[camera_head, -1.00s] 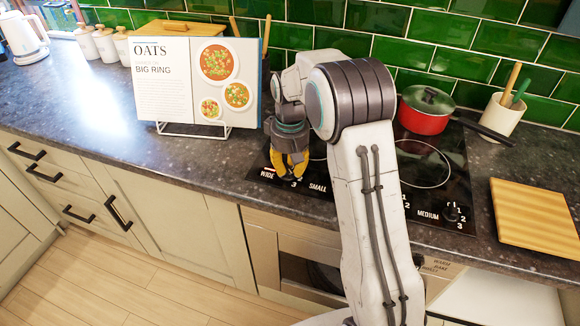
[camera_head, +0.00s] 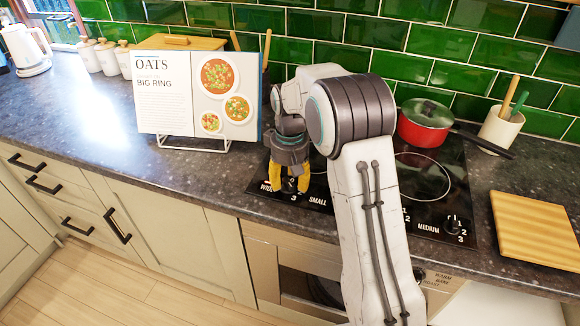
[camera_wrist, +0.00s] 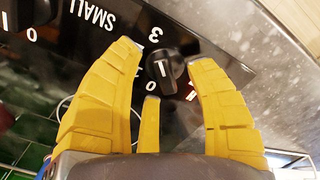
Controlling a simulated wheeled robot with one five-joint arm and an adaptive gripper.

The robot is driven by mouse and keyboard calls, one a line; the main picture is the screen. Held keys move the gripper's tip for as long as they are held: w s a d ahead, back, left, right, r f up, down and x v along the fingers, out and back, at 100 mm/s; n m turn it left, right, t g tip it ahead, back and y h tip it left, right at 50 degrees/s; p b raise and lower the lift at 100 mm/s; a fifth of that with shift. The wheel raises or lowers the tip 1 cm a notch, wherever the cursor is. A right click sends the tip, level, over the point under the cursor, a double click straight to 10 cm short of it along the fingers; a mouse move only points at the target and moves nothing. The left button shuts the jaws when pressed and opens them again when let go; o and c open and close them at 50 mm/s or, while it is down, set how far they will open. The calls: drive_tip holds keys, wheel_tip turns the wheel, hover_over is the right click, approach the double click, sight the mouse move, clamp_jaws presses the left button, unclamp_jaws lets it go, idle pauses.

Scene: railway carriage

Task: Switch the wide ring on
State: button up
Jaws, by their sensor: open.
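The hob's wide-ring knob (camera_wrist: 166,71) is black with a white mark. It sits between my open yellow fingers in the wrist view, with a "3" above it and a "0" below. I cannot tell for sure which number its mark points at, or whether the fingers touch it. In the head view my gripper (camera_head: 288,186) points down over the hob's front left corner, beside the "WIDE" label (camera_head: 268,186). My gripper mostly hides the knob there, and my arm covers much of the black glass hob (camera_head: 437,155).
The small-ring knob (camera_wrist: 33,12) is close by in the wrist view. A medium knob (camera_head: 452,223) is at the hob's right front. A red pan (camera_head: 424,125) stands at the back. A recipe stand (camera_head: 165,110) reading "OATS" and "BIG RING" is to the left. A wooden board (camera_head: 535,232) lies right.

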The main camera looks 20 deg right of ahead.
sight(290, 181)
wheel_tip(290, 181, up, 12)
drive_tip(key=shift+f, duration=0.2)
idle(0.4)
idle(0.4)
